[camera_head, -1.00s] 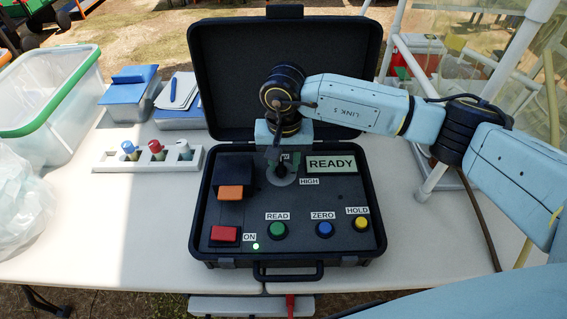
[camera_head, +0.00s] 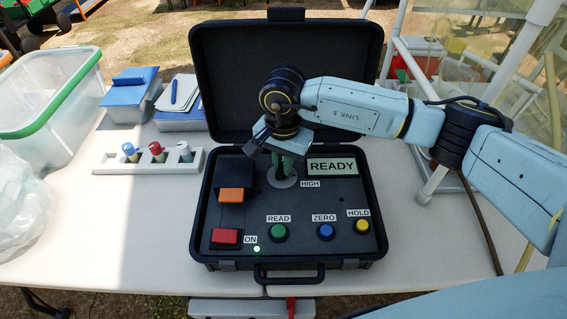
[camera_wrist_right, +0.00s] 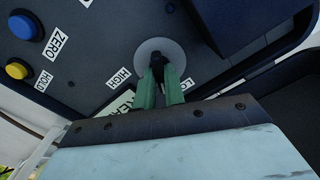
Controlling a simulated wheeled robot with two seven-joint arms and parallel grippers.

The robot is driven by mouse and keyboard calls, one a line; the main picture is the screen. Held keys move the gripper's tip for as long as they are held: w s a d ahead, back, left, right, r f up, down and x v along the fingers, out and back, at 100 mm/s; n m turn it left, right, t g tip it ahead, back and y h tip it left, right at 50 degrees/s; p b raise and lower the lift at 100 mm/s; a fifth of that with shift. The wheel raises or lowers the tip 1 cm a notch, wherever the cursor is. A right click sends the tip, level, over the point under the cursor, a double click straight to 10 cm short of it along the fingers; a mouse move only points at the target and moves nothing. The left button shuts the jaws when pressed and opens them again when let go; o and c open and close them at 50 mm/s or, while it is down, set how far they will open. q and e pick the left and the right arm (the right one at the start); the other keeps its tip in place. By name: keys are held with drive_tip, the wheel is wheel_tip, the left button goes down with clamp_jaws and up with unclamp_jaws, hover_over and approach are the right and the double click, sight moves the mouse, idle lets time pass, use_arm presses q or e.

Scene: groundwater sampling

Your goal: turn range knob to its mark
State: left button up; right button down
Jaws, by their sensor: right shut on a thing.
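The range knob is a small black knob (camera_wrist_right: 156,62) on a pale grey round dial (camera_wrist_right: 178,52) in the wrist view. In the head view the grey dial (camera_head: 284,182) lies in the instrument case, left of the HIGH label (camera_head: 310,184). My right gripper (camera_head: 284,172) reaches down onto the knob from above, and its green fingers (camera_wrist_right: 160,78) are shut on it. The fingers hide much of the knob, and I cannot make out its pointer. A partly covered label (camera_wrist_right: 186,84) lies beside the fingers. My left gripper is not in view.
The open black case (camera_head: 210,225) has a READY display (camera_head: 331,166), a red switch (camera_head: 225,237), and green (camera_head: 279,232), blue (camera_head: 326,232) and yellow (camera_head: 362,227) buttons. Its raised lid (camera_head: 225,70) stands behind my gripper. A white vial rack (camera_head: 125,166) is at left.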

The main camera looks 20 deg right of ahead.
drive_tip(key=m, duration=0.4)
drive_tip(key=f+m+p, duration=0.1)
drive_tip(key=m, duration=0.1)
drive_tip(key=shift+s+d+m, duration=0.2)
drive_tip(key=shift+d+m, duration=0.2)
drive_tip(key=m, duration=0.3)
drive_tip(key=m+p, duration=0.1)
drive_tip(key=m, duration=0.1)
drive_tip(key=shift+s+a+r, duration=0.1)
drive_tip(key=shift+a+r, duration=0.05)
drive_tip(key=shift+a, duration=0.1)
drive_tip(key=shift+a+m, duration=0.1)
drive_tip(key=shift+m, duration=0.2)
drive_tip(key=shift+a, duration=0.15)
drive_tip(key=c, duration=1.5)
unclamp_jaws()
drive_tip(key=shift+r, duration=0.2)
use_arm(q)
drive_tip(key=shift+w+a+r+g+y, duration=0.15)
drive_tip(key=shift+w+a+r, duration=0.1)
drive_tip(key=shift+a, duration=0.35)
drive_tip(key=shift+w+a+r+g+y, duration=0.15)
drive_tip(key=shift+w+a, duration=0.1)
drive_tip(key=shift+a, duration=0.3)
use_arm(e)
drive_tip(key=shift+o, duration=0.5)
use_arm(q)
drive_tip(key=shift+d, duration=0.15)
use_arm(e)
drive_tip(key=shift+r, duration=0.1)
